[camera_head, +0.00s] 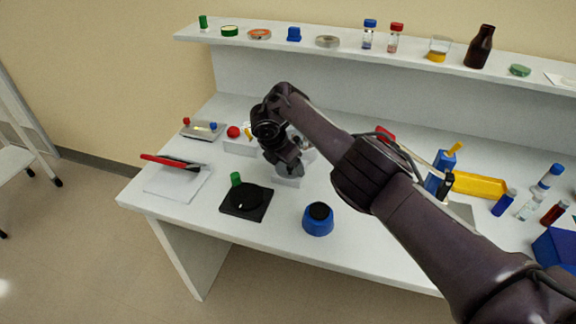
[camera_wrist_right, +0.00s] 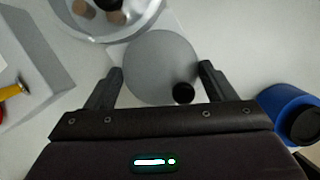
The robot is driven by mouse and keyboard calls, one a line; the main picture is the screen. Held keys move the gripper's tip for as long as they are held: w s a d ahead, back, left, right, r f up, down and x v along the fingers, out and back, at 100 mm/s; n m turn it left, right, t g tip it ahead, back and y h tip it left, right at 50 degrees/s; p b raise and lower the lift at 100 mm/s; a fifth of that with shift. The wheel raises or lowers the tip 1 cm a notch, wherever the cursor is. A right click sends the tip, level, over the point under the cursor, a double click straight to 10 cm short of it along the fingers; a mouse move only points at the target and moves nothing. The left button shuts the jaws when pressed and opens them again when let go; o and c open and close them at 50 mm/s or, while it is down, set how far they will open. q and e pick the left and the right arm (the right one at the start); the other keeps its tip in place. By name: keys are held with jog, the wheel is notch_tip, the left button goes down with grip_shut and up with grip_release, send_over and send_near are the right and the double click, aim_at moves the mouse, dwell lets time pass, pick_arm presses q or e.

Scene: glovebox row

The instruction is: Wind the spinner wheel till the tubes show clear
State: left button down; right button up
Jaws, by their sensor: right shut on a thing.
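The spinner's grey wheel (camera_wrist_right: 150,62) with a small black knob (camera_wrist_right: 183,93) lies between the fingers of my right gripper (camera_wrist_right: 160,70) in the right wrist view. The fingers are shut on the wheel's sides. Beyond it is the spinner's clear round bowl (camera_wrist_right: 148,14), cut by the top edge, with brownish tube ends (camera_wrist_right: 83,9) and a black hub inside. Whether the tubes are clear I cannot tell. In the head view my right gripper (camera_head: 290,168) is at the spinner's pale base (camera_head: 289,182), and my arm hides most of the spinner. My left gripper is out of view.
A blue pot with a black top (camera_head: 318,222) stands front right of the gripper. A black square pad (camera_head: 240,213) lies to the front left, with a green-capped item (camera_head: 236,179). A pale block (camera_head: 238,147) is to the left. Bottles line the shelf (camera_head: 410,61) behind.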

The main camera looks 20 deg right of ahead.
jog(key=shift+a+f+m+g+b, duration=0.1)
jog(key=shift+f+m+g+b, duration=0.1)
jog(key=shift+m+b, duration=0.35)
jog(key=shift+f+m+g+b, duration=0.1)
jog(key=shift+m+g+b, duration=0.1)
jog(key=shift+m+b, duration=0.35)
jog(key=shift+w+r+m+h+b, duration=0.15)
jog(key=shift+r+m+h+b, duration=0.15)
jog(key=shift+m+b, duration=0.4)
jog(key=shift+g, duration=0.3)
jog(key=o, duration=1)
jog(key=v, duration=0.7)
jog(key=shift+a+r, duration=0.1)
jog(key=shift+r, duration=0.25)
